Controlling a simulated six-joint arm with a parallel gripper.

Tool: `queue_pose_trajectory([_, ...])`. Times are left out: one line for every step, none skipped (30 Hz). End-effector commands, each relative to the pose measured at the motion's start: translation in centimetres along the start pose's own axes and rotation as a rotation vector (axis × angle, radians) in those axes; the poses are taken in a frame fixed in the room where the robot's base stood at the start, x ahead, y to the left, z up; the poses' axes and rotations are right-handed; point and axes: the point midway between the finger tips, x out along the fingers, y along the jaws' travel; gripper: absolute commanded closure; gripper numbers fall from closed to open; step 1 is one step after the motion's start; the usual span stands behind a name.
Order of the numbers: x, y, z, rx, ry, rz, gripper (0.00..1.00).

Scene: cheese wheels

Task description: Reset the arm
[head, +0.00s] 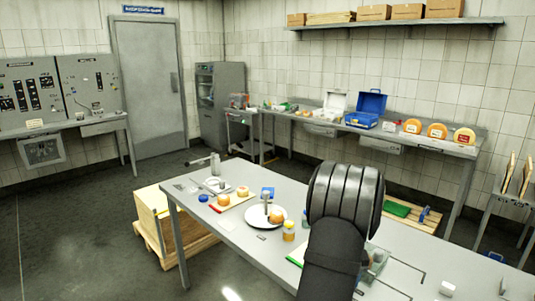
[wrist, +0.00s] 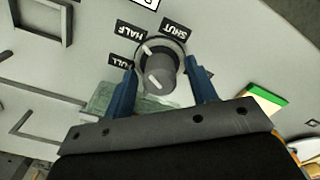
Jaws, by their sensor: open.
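My gripper (wrist: 160,66) shows in the wrist view with its two blue fingers spread apart. A round grey knob (wrist: 157,78) with white marks lies between the fingers in the picture. Whether the fingers touch it I cannot tell. Labels reading FULL, HALF and SHUT stand around the knob on a pale grey surface (wrist: 230,50). No object is seen held. In the head view my dark arm reaches over the right part of the near table (head: 240,235) and hides the gripper and the knob.
The near table holds a white plate (head: 254,222) with cheese, a jar (head: 289,231) and small items at its left. A translucent greenish block (wrist: 100,98) lies beside the left finger, and a green-edged pad (wrist: 262,104) lies right. A back bench carries a blue case (head: 367,108) and cheese wheels (head: 437,131).

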Motion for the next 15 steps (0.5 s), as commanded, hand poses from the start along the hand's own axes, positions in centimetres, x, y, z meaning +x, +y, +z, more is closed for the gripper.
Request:
queue_pose_trajectory([0.02,0.0,0.01,0.039,-0.001,0.0,0.48])
queue_pose_trajectory([0.01,0.01,0.01,0.064,-0.001,0.0,0.48])
queue_pose_trajectory([0.0,0.01,0.01,0.097,-0.001,0.0,0.48])
queue_pose_trajectory([0.0,0.01,0.02,0.122,-0.001,0.0,0.48])
queue_pose_trajectory([0.0,0.01,0.02,0.146,-0.001,0.0,0.48])
queue_pose_trajectory([-0.01,0.02,0.02,0.18,-0.001,0.0,0.48])
queue_pose_trajectory([-0.01,0.02,0.02,0.204,-0.001,0.0,0.48])
queue_pose_trajectory([-0.01,0.02,0.02,0.229,-0.001,0.0,0.48])
queue_pose_trajectory([-0.01,0.02,0.02,0.262,-0.001,0.0,0.48])
queue_pose_trajectory([-0.01,0.02,0.02,0.288,-0.001,0.0,0.48])
queue_pose_trajectory([-0.02,0.03,0.02,0.313,-0.001,0.0,0.48])
queue_pose_trajectory([-0.02,0.03,0.02,0.346,-0.001,0.0,0.48])
queue_pose_trajectory([-0.02,0.03,0.02,0.37,-0.001,0.0,0.48])
queue_pose_trajectory([-0.02,0.03,0.02,0.394,-0.001,0.0,0.48])
queue_pose_trajectory([-0.02,0.03,0.02,0.427,-0.001,0.0,0.48])
